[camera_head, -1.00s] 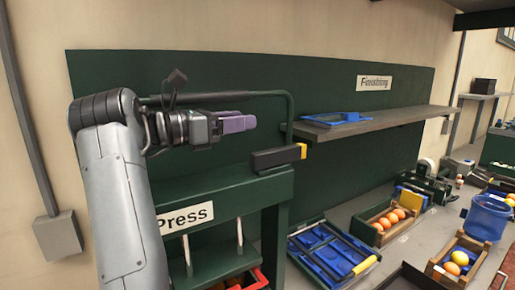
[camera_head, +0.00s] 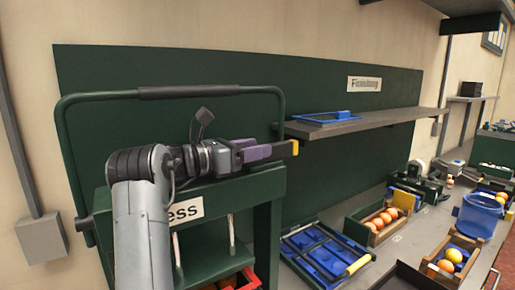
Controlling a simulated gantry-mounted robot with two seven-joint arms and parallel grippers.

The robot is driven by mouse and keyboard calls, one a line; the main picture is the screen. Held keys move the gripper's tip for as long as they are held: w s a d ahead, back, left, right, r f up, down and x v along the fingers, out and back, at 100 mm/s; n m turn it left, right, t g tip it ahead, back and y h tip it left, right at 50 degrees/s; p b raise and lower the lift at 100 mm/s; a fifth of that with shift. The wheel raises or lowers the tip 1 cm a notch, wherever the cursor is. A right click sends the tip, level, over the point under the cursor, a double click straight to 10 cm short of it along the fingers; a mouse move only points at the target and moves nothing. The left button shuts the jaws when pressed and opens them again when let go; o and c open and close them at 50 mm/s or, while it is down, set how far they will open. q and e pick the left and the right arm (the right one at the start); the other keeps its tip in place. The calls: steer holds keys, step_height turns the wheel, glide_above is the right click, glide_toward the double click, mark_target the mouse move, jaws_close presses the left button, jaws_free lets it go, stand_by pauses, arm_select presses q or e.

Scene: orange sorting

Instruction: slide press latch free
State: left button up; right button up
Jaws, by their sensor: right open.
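The press (camera_head: 250,190) is a dark green frame with a white sign, partly covered by my arm. Its latch is a dark bar with a yellow end (camera_head: 295,147) at the press's upper right. My right gripper (camera_head: 268,150), with purple fingers, lies sideways over the latch bar, its fingertips just left of the yellow end. It is open; whether the fingers touch the bar cannot be told. Most of the bar is hidden behind the gripper. The press's raised handle (camera_head: 190,91) is a green hoop with a dark grip above my gripper. My left gripper is out of view.
A shelf (camera_head: 385,124) with a blue frame (camera_head: 325,117) is to the right. On the bench below are a blue tray (camera_head: 318,250), a wooden crate of oranges (camera_head: 365,235) and a blue bucket (camera_head: 478,215). A red-rimmed crate (camera_head: 250,280) sits under the press.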

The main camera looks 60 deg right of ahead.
steer(key=shift+s+d, duration=0.3)
steer(key=shift+d, duration=0.35)
jaws_close()
